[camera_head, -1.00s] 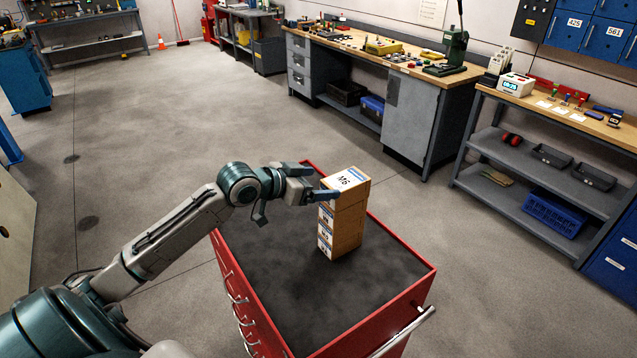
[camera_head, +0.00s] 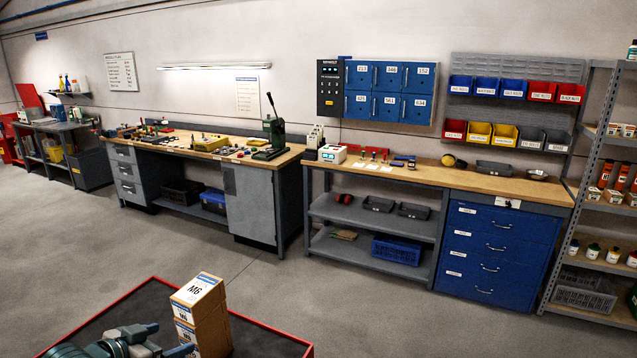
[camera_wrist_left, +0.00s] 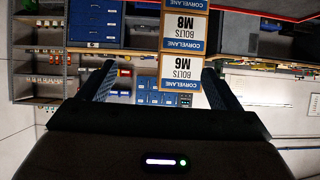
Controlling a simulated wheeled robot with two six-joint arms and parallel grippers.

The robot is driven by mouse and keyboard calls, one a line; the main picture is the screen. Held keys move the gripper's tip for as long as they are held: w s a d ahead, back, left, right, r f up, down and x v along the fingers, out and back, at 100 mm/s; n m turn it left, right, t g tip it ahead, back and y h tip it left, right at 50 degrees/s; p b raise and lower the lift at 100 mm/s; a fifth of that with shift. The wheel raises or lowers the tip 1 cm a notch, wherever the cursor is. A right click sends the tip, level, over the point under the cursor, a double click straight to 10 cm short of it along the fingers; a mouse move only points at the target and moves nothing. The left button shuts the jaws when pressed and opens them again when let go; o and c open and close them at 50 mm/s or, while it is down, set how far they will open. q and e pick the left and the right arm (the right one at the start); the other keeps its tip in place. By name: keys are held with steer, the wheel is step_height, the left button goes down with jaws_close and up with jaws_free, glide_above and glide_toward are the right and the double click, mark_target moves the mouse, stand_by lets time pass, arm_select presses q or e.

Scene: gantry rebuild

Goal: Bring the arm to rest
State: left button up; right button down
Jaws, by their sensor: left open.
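My left gripper (camera_head: 166,340) is at the bottom left of the head view, open, just left of a stack of cartons. The top carton, marked M6 (camera_head: 195,290), is white and orange-brown and sits upright on the stack. I cannot tell whether the fingers touch the carton. The lower cartons are partly cut off by the frame. My right gripper is not in view.
The stack stands on a red-rimmed cart with a dark top (camera_head: 262,328). Beyond open floor (camera_head: 400,320) are a wooden workbench (camera_head: 225,155), a shelved bench (camera_head: 390,178), a blue drawer cabinet (camera_head: 497,250) and a grey rack (camera_head: 590,200) at right.

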arm_select(q)
steer(key=s+d+f+n+g+y, duration=0.1)
steer(key=s+d+f+g, duration=0.15)
steer(key=s+f, duration=0.35)
steer(key=s+d+f+g+y, duration=0.1)
steer(key=s+d+f, duration=0.2)
steer(key=s+f, duration=0.35)
steer(key=s+d+f+n+g+y, duration=0.1)
steer(key=s+f+g+y, duration=0.1)
steer(key=s, duration=0.6)
steer(key=s+d+f+n+g+y, duration=0.1)
steer(key=s+f+n+g, duration=0.15)
steer(key=s, duration=0.65)
steer(key=a+f+g+b, duration=0.15)
steer(key=f+b, duration=0.25)
steer(key=f, duration=1.5)
steer(key=a+f+b, duration=0.2)
steer(key=f+b, duration=0.2)
steer(key=f, duration=1.5)
steer(key=s+f+b, duration=0.2)
steer(key=s+f, duration=0.6)
steer(key=f, duration=0.4)
steer(key=s+f+b, duration=0.3)
steer(key=s+f, duration=0.6)
steer(key=f, duration=0.3)
steer(key=shift+a+g+b, duration=0.35)
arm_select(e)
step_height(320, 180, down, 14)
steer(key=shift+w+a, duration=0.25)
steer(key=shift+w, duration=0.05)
